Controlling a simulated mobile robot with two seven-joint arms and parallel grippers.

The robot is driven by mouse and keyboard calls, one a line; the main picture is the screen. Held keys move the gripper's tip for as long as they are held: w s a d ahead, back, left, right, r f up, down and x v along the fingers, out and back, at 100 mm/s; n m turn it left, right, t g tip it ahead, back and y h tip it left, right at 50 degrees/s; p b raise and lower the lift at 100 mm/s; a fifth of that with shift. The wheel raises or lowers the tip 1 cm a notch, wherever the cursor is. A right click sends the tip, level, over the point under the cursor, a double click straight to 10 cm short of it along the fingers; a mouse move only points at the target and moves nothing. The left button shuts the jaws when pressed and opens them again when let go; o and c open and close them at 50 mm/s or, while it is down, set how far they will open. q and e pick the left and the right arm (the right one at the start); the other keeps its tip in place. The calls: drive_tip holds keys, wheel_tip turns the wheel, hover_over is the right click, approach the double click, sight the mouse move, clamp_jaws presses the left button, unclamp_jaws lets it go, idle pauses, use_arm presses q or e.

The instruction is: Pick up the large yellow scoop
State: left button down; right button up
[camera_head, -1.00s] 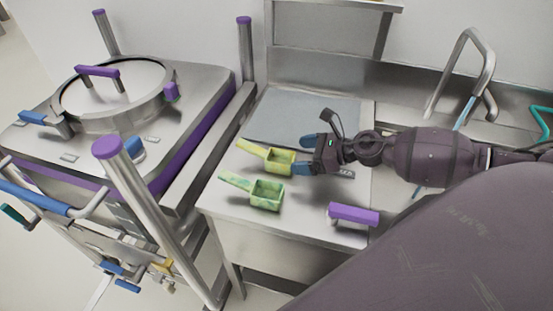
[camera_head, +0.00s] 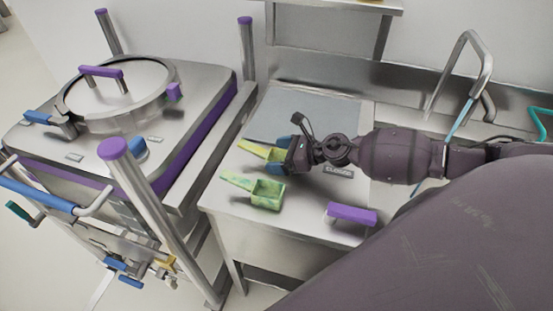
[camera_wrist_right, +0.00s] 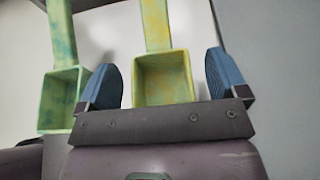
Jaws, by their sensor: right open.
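The yellow scoop (camera_head: 254,148) lies on the steel table, its handle pointing left and its square cup partly hidden behind my right gripper (camera_head: 284,152). In the right wrist view the yellow scoop (camera_wrist_right: 163,80) is between the two blue fingers (camera_wrist_right: 166,82), its cup opening towards my palm and its handle pointing away. The fingers are apart, with gaps on both sides of the cup. A greener scoop (camera_head: 268,194) lies in front of it; it also shows left of the left finger in the wrist view (camera_wrist_right: 60,98). My left gripper is out of view.
A purple-handled object (camera_head: 352,214) lies near the table's front edge. A grey panel (camera_head: 305,113) lies at the back of the table. A metal post with a purple top (camera_head: 114,150) and a lidded steel vessel (camera_head: 120,95) stand to the left.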

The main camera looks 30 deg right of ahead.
drive_tip(key=c, duration=1)
drive_tip(key=shift+r, duration=0.15)
